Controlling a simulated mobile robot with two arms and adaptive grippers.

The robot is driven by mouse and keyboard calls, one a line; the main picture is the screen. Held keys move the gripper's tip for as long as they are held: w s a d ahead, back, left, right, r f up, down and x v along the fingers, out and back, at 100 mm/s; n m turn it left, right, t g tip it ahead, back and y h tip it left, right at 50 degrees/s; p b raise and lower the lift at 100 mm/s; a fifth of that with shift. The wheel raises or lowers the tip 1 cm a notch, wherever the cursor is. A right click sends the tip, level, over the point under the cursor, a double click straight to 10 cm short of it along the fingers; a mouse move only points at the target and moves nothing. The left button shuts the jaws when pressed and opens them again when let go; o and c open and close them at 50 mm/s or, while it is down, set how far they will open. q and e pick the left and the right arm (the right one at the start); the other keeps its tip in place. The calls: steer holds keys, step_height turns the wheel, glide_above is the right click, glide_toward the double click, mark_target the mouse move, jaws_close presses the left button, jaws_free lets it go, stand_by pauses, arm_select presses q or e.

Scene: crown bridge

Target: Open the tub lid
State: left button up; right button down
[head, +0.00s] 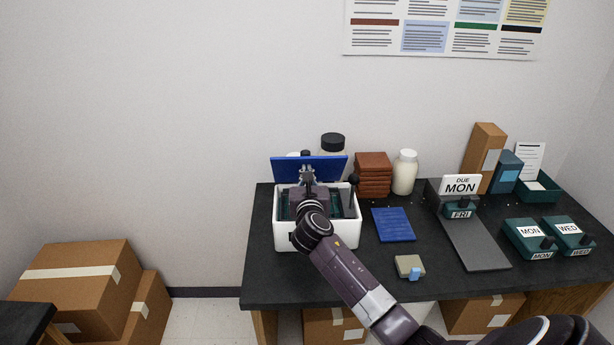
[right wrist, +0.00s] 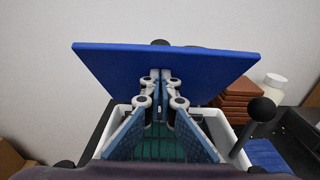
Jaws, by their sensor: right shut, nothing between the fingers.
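The white tub (head: 318,238) stands at the left of the black table, and its rim (right wrist: 218,122) shows in the right wrist view. Its blue lid (head: 280,170) is raised and tilted up at the tub's back; it fills the upper middle of the right wrist view (right wrist: 110,62). The tub's top is open, with dark green contents partly showing inside. My right gripper (head: 307,172) is shut and empty, its fingertips (right wrist: 160,76) at the lid's near face; contact is hard to tell. My arm hides part of the tub. My left gripper is out of view.
A black-capped jar (head: 333,141) stands behind the lid. Brown blocks (head: 373,175), a white bottle (head: 404,172) and a blue pad (head: 393,225) are to the right. A black knobbed post (right wrist: 262,109) rises at the tub's right side. A grey ramp (head: 474,245) lies farther right.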

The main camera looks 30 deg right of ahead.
mark_target(306, 151)
steer(key=shift+w+d+r+p, duration=0.3)
steer(key=shift+w+r+p, duration=0.25)
steer(key=shift+r, duration=0.25)
steer(key=shift+w+d+r+p, duration=0.6)
steer(key=shift+w+r+p, duration=0.2)
steer(key=shift+w+p, duration=0.1)
steer(key=shift+w+d+r+p, duration=0.2)
steer(key=shift+w+d+p, duration=0.1)
steer(key=shift+w, duration=0.2)
steer(key=shift+w+d+r+p, duration=0.2)
steer(key=shift+w+d, duration=0.1)
steer(key=shift+w, duration=0.2)
steer(key=shift+f, duration=0.15)
